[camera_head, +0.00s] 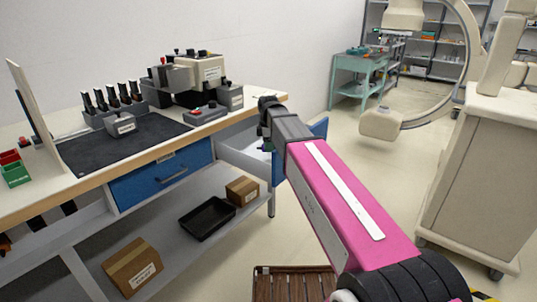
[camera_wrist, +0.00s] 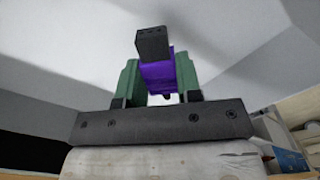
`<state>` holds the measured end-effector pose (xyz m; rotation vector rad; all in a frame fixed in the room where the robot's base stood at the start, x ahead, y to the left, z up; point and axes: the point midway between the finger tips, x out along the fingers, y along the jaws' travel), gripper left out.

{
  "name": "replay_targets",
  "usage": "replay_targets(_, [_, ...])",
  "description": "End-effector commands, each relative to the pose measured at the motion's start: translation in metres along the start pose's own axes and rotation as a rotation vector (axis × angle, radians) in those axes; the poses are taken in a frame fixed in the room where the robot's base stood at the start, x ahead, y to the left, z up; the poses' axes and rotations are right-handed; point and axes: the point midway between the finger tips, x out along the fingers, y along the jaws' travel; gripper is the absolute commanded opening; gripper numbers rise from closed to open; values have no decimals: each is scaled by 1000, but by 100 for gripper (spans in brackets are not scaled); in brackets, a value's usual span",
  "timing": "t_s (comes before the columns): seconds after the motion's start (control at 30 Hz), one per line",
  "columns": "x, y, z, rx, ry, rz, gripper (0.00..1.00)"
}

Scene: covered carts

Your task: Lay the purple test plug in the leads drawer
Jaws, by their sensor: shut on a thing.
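The purple test plug (camera_wrist: 158,72) has a dark end block and sits between the two green fingers of my gripper (camera_wrist: 158,85) in the wrist view. My gripper is shut on it. In the head view my gripper (camera_head: 266,147) is at the pulled-out drawer (camera_head: 240,154) at the right end of the workbench, and the plug cannot be made out there. This drawer has light grey walls and a blue front, partly hidden by my pink arm. Whether it is the leads drawer cannot be read. The drawer floor and the height of the plug above it are hidden.
A shut blue drawer (camera_head: 162,176) is left of the open one. The benchtop holds a dark mat (camera_head: 110,150), a rack of black handled tools (camera_head: 113,101) and grey instruments (camera_head: 190,78). A black tray (camera_head: 207,218) and cardboard boxes lie on the lower shelf.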

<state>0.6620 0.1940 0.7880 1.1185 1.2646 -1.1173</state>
Motion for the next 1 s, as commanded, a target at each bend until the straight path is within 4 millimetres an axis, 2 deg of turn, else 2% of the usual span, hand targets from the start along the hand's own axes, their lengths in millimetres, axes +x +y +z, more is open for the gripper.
replay_targets(0.4, [39,0,0,0,0,-1,5])
replay_targets(0.93, [47,0,0,0,0,0,5])
replay_targets(0.97, [46,0,0,0,0,0,42])
replay_targets(1.0, [46,0,0,0,0,0,55])
